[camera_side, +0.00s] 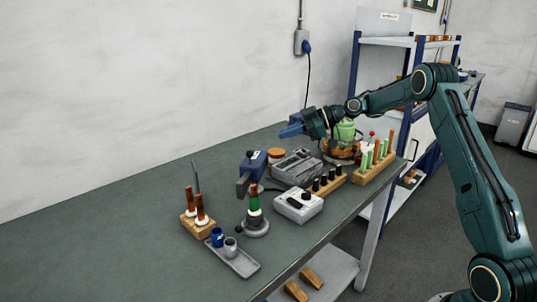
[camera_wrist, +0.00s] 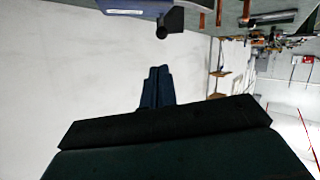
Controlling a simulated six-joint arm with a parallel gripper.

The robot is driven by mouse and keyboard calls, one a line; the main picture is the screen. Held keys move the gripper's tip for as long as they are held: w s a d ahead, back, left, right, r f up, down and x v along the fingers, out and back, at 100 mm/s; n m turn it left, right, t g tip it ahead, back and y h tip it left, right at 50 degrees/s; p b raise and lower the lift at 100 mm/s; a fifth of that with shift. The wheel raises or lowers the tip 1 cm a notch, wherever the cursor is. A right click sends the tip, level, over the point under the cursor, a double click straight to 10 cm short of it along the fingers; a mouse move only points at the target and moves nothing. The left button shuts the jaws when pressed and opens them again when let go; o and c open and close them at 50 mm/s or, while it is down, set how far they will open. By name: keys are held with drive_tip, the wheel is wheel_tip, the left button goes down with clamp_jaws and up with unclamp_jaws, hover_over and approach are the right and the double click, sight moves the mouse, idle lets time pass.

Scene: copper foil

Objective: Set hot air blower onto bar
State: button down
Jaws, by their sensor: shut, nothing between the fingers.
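The hot air blower (camera_side: 254,165), blue with a dark nose, is at the middle of the bench. It stands right by an upright copper and green bar (camera_side: 254,202) on a round grey base; I cannot tell whether they touch. My gripper (camera_side: 290,130) is shut and empty, held in the air above and to the right of the blower, with its fingers pointing left. In the wrist view, my shut blue fingers (camera_wrist: 157,88) show against the pale wall. A blue and grey body with a black nozzle (camera_wrist: 171,20), probably the blower, is cut off at the top edge.
A white box (camera_side: 298,206), a grey tool tray (camera_side: 296,168) and wooden racks (camera_side: 375,165) stand right of the bar. A wooden block with copper rods (camera_side: 198,222) and a tray with two cups (camera_side: 235,258) are at the front left. The bench's left side is clear.

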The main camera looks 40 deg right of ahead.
wheel_tip(320, 180, up, 5)
drive_tip(key=w+a+m+g+h, duration=0.2)
drive_tip(key=a+m+g+h, duration=0.15)
drive_tip(key=a, duration=0.55)
drive_tip(key=w+a+m+g+h, duration=0.2)
drive_tip(key=w+a+g+h, duration=0.15)
drive_tip(key=a, duration=0.65)
drive_tip(key=shift+t+h, duration=0.3)
drive_tip(key=f, duration=0.5)
drive_tip(key=shift+s+d, duration=0.15)
drive_tip(key=shift+s, duration=0.25)
drive_tip(key=shift+f, duration=0.15)
wheel_tip(320, 180, down, 9)
drive_tip(key=shift+s+d, duration=0.2)
drive_tip(key=shift+s, duration=0.1)
